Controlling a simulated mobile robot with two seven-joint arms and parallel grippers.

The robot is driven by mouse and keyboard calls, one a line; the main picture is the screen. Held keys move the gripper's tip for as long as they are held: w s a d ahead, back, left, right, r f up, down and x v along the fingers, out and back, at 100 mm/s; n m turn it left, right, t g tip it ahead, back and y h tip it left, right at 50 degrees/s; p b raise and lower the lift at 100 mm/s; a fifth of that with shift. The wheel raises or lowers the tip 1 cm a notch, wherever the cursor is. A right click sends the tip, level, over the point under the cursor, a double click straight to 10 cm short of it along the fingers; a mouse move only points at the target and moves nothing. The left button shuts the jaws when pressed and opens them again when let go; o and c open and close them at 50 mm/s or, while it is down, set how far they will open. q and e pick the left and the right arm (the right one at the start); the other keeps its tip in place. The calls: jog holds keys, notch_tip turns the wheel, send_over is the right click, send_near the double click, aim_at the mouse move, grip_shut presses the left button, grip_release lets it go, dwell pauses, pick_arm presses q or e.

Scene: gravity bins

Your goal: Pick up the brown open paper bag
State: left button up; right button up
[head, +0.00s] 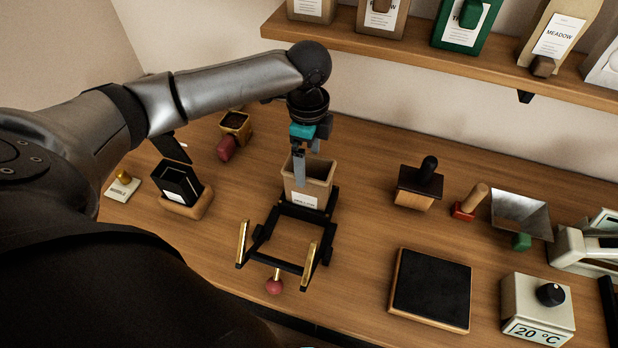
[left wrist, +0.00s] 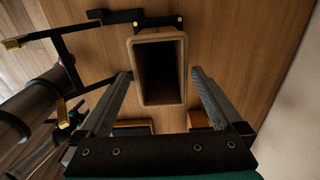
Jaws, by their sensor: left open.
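The brown open paper bag (head: 319,189) stands upright on the wooden counter at the back end of a black metal frame. It has a white label low on its front. In the left wrist view its open mouth (left wrist: 158,70) faces me, with a dark inside. My left gripper (head: 300,168) is above and at the bag in the head view. In the left wrist view the left gripper (left wrist: 160,75) is open, one finger on each side of the bag, with a gap on both sides.
The black frame (head: 285,210) with brass posts and a red knob (head: 275,286) stands in front of the bag. A black box (head: 178,184) in a wooden holder is left. A shelf (head: 400,50) hangs behind.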

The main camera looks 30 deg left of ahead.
aim_at(311, 176)
pick_arm(q)
jog(key=f, duration=0.5)
jog(key=shift+w+d+f, duration=0.1)
jog(key=shift+d+f, duration=0.15)
jog(key=shift+f, duration=0.15)
grip_shut()
dwell(0.5)
